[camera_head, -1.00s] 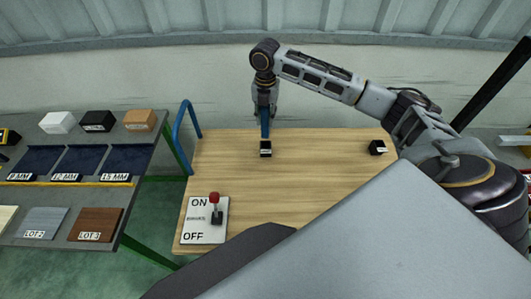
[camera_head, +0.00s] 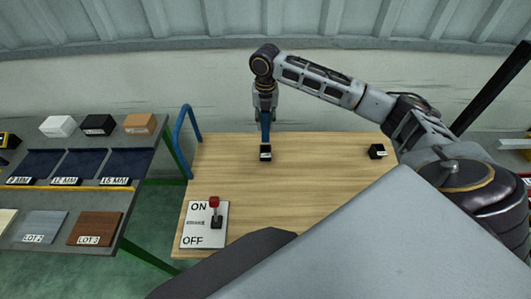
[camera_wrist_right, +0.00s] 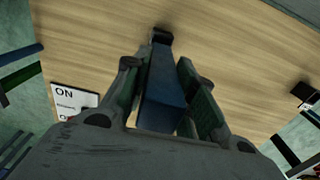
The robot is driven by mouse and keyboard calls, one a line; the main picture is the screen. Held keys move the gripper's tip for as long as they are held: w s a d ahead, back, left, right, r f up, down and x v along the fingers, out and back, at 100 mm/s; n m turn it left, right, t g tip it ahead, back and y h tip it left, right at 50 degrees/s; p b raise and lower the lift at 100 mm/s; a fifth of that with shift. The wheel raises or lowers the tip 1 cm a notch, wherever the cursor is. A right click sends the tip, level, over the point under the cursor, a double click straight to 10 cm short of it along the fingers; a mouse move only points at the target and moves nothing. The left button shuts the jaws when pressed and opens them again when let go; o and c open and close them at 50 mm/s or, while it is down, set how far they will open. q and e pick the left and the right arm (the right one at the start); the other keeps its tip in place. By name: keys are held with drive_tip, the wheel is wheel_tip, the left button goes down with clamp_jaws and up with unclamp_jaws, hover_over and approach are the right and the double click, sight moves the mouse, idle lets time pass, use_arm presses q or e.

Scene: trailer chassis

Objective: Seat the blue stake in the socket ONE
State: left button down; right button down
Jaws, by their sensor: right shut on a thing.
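The blue stake (camera_head: 265,128) is upright in my right gripper (camera_head: 265,113), which is shut on it. The stake's lower end is at the top of a small black socket block (camera_head: 265,153) with a white label, near the table's back left. I cannot tell whether it has entered the opening. In the right wrist view the stake (camera_wrist_right: 162,85) runs between both fingers towards the black block (camera_wrist_right: 161,35). A second black socket block (camera_head: 377,151) stands at the table's right side. The labels are too small to read. My left gripper is out of view.
The wooden table (camera_head: 310,190) is mostly clear. An ON/OFF plate with a red-knobbed lever (camera_head: 214,204) lies at its front left. A blue curved tube (camera_head: 183,135) rises at the left edge. A grey shelf (camera_head: 40,188) with blocks and blue trays stands further left.

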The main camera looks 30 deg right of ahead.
sight(266, 139)
drive_tip(key=shift+f, duration=2.4)
drive_tip(key=shift+f, duration=2.5)
drive_tip(key=shift+f+p, duration=0.1)
drive_tip(key=shift+p, duration=0.2)
drive_tip(key=c, duration=1.2)
unclamp_jaws()
drive_tip(key=shift+o, duration=0.2)
wheel_tip(266, 139, up, 12)
drive_tip(key=shift+r+b, duration=0.1)
drive_tip(key=shift+b, duration=0.3)
